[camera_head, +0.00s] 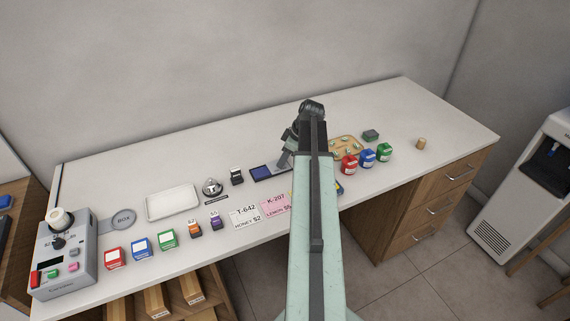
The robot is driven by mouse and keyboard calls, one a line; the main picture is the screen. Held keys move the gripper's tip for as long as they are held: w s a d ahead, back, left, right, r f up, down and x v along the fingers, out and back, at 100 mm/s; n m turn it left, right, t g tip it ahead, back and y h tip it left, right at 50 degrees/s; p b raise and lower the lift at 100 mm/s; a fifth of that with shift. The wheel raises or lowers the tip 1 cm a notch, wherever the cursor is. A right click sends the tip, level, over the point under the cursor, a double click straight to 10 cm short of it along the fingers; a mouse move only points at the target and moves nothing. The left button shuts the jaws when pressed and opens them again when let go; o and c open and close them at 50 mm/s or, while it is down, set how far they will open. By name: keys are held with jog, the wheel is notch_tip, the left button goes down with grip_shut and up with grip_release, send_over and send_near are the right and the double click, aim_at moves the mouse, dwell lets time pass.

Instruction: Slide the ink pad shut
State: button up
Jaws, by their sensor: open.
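The ink pad (261,173) lies on the white counter (375,107), left of my arm. Its dark blue pad surface shows, so it stands open. Its right part runs up to my gripper and is partly hidden there. My gripper (284,162) points down at the pad's right end, at the far end of my pale green arm. It is open, and its fingertips are small and partly hidden. I cannot tell whether they touch the pad.
A black stamp (236,176), a bell (212,187) and a white tray (172,203) stand to the left. Cards (244,215) and small boxes line the front edge. The back strip is clear.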

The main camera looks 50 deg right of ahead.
grip_shut()
dwell(1.4)
